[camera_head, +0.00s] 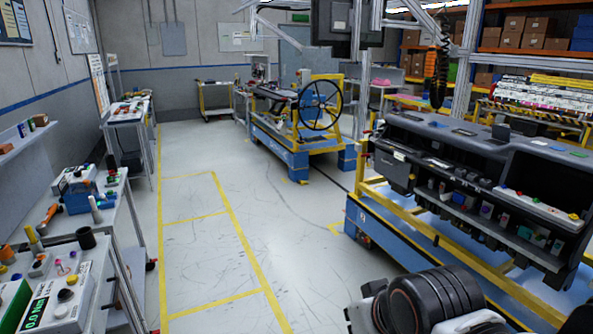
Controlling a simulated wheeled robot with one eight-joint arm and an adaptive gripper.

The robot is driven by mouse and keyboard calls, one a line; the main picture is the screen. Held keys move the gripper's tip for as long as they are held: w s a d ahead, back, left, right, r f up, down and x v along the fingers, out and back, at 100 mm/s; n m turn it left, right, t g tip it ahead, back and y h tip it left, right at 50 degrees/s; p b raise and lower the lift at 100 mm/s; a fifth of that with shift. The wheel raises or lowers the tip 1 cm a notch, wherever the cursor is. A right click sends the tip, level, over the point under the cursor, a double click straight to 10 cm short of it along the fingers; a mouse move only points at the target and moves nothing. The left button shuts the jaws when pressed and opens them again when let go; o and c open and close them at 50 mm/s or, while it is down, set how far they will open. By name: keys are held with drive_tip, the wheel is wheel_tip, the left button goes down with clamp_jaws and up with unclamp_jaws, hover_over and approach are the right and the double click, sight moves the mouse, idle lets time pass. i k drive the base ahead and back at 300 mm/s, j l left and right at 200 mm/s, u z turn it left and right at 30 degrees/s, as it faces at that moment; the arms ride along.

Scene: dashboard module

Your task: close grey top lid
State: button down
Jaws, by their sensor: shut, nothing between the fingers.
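The dark grey dashboard module (470,150) stands at the right of the head view. A small dark grey flap (500,132) stands tilted up from its top surface and looks like an open lid. Part of my arm shows at the bottom right, below and in front of the module. My gripper is not visible in this view.
The module sits on a blue base (385,240) with yellow rails. A hanging black coiled cable (437,75) and a grey post are behind it. Workbenches with tools (75,190) line the left. The floor (280,230) between is clear.

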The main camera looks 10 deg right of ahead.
sight(500, 132)
drive_tip(key=i+l+z, duration=0.3)
drive_tip(key=i+z, duration=0.2)
drive_tip(key=i, duration=0.15)
drive_tip(key=i+z, duration=0.5)
drive_tip(key=i, duration=0.2)
drive_tip(key=i+j+z, duration=0.2)
drive_tip(key=i+z, duration=0.25)
drive_tip(key=i, duration=0.2)
